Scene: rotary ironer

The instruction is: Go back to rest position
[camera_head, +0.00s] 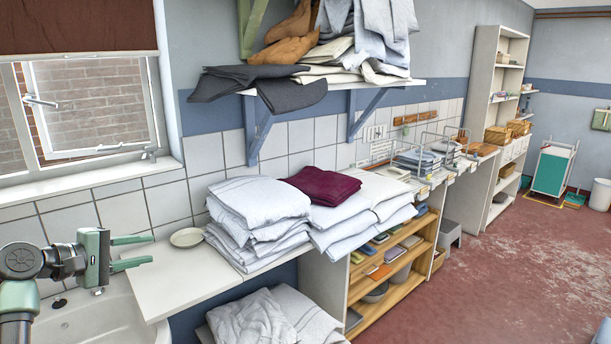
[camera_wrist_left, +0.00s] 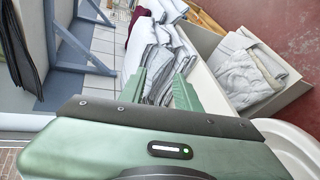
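My left gripper (camera_head: 143,251) is at the left of the head view, above the sink and the left end of the white counter. Its two green fingers are apart with nothing between them. In the left wrist view the same gripper (camera_wrist_left: 160,88) shows its fingers spread, pointing toward the folded white linen (camera_wrist_left: 165,55), which lies beyond the fingertips. In the head view that linen (camera_head: 258,215) stands in stacks on the counter, right of the gripper and apart from it. My right gripper is not in view.
A sink (camera_head: 95,318) lies below my left gripper. A small plate (camera_head: 186,237) sits on the counter (camera_head: 170,280). A dark red folded cloth (camera_head: 322,184) tops a stack. A loaded wall shelf (camera_head: 390,84) hangs above. Red floor (camera_head: 510,270) is open at right.

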